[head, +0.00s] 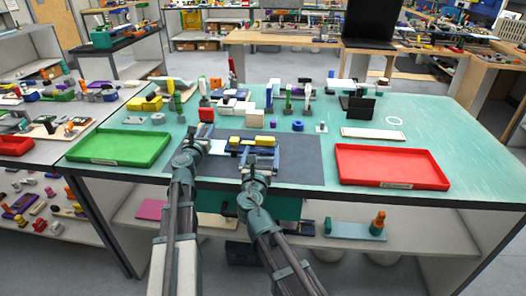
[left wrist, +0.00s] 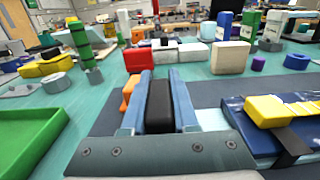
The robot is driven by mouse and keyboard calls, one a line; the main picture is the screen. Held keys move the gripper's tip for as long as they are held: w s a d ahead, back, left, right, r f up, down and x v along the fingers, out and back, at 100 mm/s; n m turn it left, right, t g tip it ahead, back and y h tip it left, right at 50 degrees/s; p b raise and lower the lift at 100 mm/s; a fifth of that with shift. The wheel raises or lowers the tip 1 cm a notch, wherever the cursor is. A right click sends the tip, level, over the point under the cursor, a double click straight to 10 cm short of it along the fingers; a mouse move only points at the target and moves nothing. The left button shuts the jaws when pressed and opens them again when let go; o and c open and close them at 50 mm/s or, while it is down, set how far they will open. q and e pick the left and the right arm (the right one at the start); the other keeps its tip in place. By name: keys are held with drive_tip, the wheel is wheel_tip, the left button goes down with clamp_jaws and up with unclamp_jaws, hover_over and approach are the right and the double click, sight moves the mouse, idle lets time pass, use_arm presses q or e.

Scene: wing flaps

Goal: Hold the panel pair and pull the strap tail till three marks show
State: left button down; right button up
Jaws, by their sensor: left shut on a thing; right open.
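In the left wrist view the panel (left wrist: 236,103) is right of my gripper, with a yellow block (left wrist: 266,110), a yellow strip with marks (left wrist: 303,108) and a black strap (left wrist: 285,145). My left gripper (head: 205,133), also in the left wrist view (left wrist: 160,80), is shut on a black piece (left wrist: 159,104), apart from the yellow block. My right gripper (head: 260,150) is open over the panel's right part. I cannot tell how many strap marks show.
A green tray (head: 75,158) is at left, a red tray (head: 440,184) at right. Behind the mat stand several blocks and bottles, including a red block (left wrist: 138,60) and a cream block (left wrist: 230,57). A white bar (head: 374,134) lies right of the mat.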

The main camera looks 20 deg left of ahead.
use_arm(q)
drive_tip(key=c, duration=0.6)
unclamp_jaws()
drive_tip(key=v, duration=1.2)
drive_tip(key=shift+s, duration=0.1)
use_arm(e)
drive_tip(key=shift+s, duration=0.1)
